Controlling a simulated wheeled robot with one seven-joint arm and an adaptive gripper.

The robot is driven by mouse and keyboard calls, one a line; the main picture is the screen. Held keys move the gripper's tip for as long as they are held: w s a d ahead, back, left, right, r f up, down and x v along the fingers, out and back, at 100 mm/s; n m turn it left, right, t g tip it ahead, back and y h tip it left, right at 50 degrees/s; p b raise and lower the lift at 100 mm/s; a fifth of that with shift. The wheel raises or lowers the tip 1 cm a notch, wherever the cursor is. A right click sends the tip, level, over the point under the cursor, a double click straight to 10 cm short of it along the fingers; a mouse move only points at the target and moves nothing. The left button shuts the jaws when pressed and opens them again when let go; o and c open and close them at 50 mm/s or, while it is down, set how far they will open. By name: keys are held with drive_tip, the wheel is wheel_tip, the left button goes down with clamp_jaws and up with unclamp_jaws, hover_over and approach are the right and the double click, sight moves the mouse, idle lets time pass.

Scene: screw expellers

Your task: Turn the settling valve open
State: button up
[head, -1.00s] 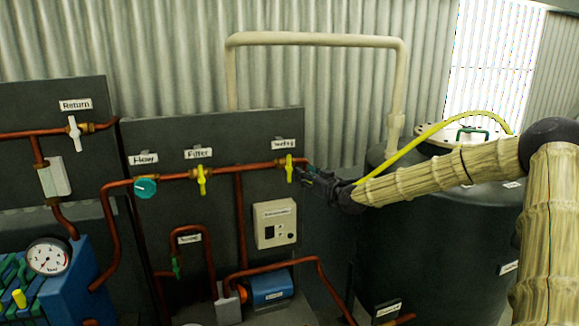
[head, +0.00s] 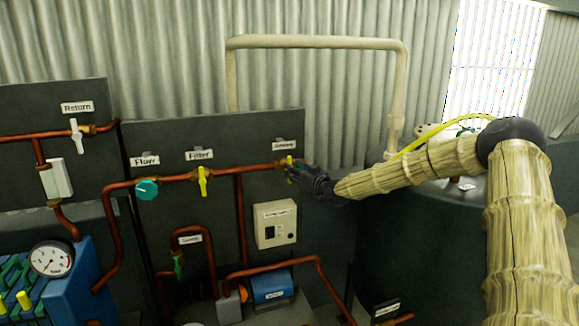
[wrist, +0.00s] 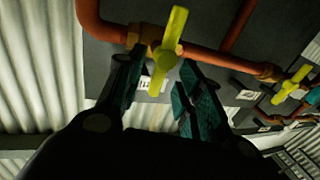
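The settling valve has a yellow lever handle (head: 289,161) on a copper pipe, under a white label (head: 284,145) at the right end of the dark panel. The handle stands roughly upright, across the pipe. My gripper (head: 296,173) is right at the handle from the right and covers its lower part in the head view. In the wrist view the fingers (wrist: 160,64) are open and spread, with the yellow handle (wrist: 168,48) between and just beyond their tips. Contact between fingers and handle cannot be made out.
Left along the pipe are the yellow filter valve (head: 203,181) and teal flow knob (head: 147,190). A white return valve (head: 75,135) is farther left. A beige control box (head: 275,224) sits below the gripper. A dark tank (head: 430,240) stands right, under my arm.

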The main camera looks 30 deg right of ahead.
drive_tip(key=shift+w+p, duration=0.6)
drive_tip(key=shift+w, duration=1.4)
clamp_jaws()
